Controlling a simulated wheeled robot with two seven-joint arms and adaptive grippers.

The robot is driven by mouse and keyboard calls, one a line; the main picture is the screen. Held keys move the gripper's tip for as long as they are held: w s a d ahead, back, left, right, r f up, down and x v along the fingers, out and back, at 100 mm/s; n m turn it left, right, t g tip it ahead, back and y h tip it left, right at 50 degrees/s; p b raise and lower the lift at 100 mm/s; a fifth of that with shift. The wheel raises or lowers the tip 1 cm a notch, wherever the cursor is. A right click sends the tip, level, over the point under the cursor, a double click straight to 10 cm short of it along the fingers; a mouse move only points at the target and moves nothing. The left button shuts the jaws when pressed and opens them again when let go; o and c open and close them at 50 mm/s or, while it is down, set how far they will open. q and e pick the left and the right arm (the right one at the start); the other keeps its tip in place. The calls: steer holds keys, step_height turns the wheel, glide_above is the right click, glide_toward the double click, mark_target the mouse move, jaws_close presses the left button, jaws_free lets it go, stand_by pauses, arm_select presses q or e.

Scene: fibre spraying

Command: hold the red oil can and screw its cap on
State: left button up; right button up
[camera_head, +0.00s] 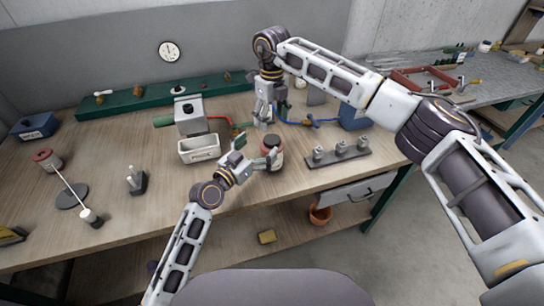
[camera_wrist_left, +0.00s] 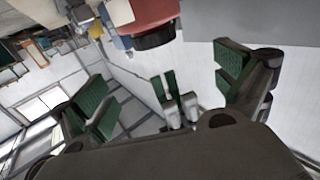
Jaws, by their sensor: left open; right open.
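The red oil can (camera_head: 277,158) stands upright on the workbench, with a dark round top; I cannot tell whether that is its cap. In the left wrist view the can (camera_wrist_left: 148,12) appears upside down at the top edge, beyond the fingers. My left gripper (camera_head: 256,150) is open beside the can, one finger in front of it, and does not hold it. My right gripper (camera_head: 263,118) is open and points down, just behind and above the can. It also shows in the left wrist view (camera_wrist_left: 172,100), with green pads. No separate cap is distinguishable.
A white bin (camera_head: 199,150) and a grey box device (camera_head: 190,118) stand left of the can. A dark rack with several metal pieces (camera_head: 338,154) lies to the right.

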mark_target(265, 154)
arm_select(q)
steer(key=shift+f, duration=3.2)
steer(key=shift+x, duration=3.75)
steer(key=shift+f, duration=0.1)
steer(key=shift+c, duration=0.5)
steer(key=c, duration=1.7)
steer(key=shift+c, duration=1.4)
arm_select(e)
steer(key=shift+w+d+r, duration=0.1)
steer(key=shift+w+r, duration=0.05)
steer(key=shift+r, duration=0.05)
steer(key=n, duration=0.4)
steer(key=shift+f, duration=0.2)
steer(key=n, duration=0.4)
steer(key=shift+n, duration=0.4)
steer(key=shift+f, duration=0.1)
